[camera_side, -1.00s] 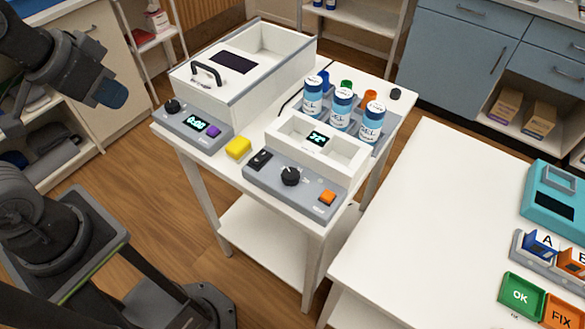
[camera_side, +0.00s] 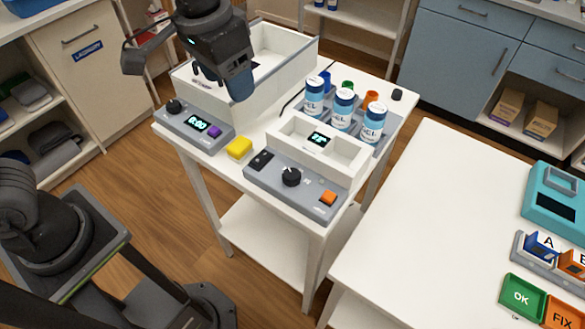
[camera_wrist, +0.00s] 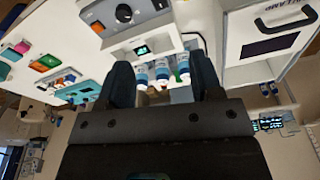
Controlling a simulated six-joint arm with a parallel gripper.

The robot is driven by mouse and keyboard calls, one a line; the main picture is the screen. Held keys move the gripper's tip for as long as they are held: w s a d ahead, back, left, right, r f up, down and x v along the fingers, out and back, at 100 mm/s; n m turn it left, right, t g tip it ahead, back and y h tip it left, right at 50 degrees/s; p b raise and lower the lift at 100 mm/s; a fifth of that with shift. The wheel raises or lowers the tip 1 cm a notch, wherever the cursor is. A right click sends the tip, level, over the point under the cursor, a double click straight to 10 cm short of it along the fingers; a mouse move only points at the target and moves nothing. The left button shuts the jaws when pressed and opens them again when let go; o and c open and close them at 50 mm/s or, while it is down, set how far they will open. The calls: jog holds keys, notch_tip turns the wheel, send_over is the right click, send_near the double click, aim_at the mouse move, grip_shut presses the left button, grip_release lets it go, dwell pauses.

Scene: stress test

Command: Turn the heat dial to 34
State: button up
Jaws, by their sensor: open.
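A black round dial (camera_side: 291,177) with a pale pointer mark sits on the grey sloped panel (camera_side: 262,181) of the front device. It also shows in the wrist view (camera_wrist: 123,13). A small lit display (camera_side: 317,139) stands behind it; its figures are too small to read surely. A second black dial (camera_side: 174,106) sits on the left panel, beside a display reading 0:00 (camera_side: 197,123). My gripper (camera_side: 222,82) is open and empty above the white lidded box, left of and behind the front dial, touching neither dial. Its two fingers also show in the wrist view (camera_wrist: 161,72).
The white box (camera_side: 285,70) with a black handle is partly hidden by my arm. Several blue bottles (camera_side: 343,110) stand behind the front device. A yellow block (camera_side: 239,148) and an orange button (camera_side: 328,198) are near the dial.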

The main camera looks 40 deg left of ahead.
jog(key=m+g+y, duration=0.1)
jog(key=g, duration=0.1)
send_near(293, 174)
jog(key=f, duration=0.9)
jog(key=shift+s+a+f, duration=0.1)
jog(key=shift+a+f, duration=0.05)
jog(key=shift+a, duration=0.15)
jog(key=c, duration=0.9)
jog(key=shift+m, duration=0.3)
jog(key=m, duration=0.5)
jog(key=shift+t, duration=0.3)
jog(key=m, duration=0.6)
jog(key=shift+m+h, duration=0.3)
